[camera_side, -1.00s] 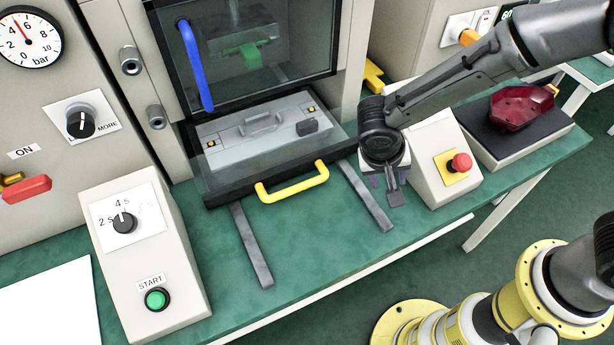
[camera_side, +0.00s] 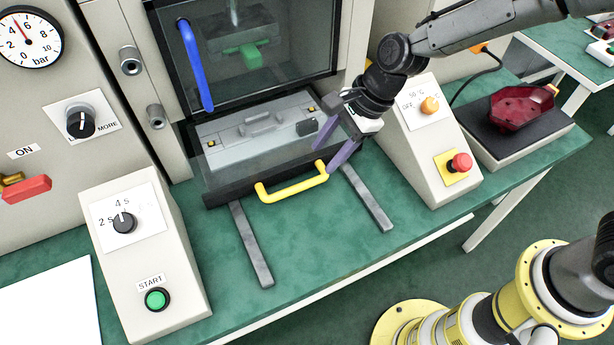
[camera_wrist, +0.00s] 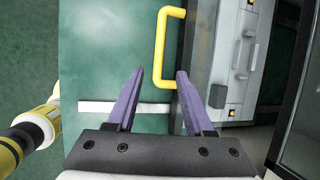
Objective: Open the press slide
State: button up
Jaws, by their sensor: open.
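The press slide (camera_side: 222,192) is a dark-edged drawer with a yellow handle (camera_side: 292,189) on its front, below the press window. A grey metal mould (camera_side: 240,142) lies on it. The handle also shows in the wrist view (camera_wrist: 161,48), upright and beyond my fingertips. My gripper (camera_side: 331,164) is open and empty, with purple fingers pointing down and left near the right end of the handle. In the wrist view the fingers (camera_wrist: 158,72) spread apart, with the handle's near end between their tips in the picture. I cannot tell whether they touch it.
Two grey rails (camera_side: 252,245) run forward from the slide over the clear green table. A control box with a green START button (camera_side: 156,299) stands left; a box with a red button (camera_side: 460,163) stands right. A blue handle (camera_side: 195,65) marks the press door.

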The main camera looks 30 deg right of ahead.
aim_at(304, 184)
jog(key=x, duration=0.9)
jog(key=shift+a+f, duration=0.1)
jog(key=shift+f, duration=0.1)
grip_shut()
dwell(1.1)
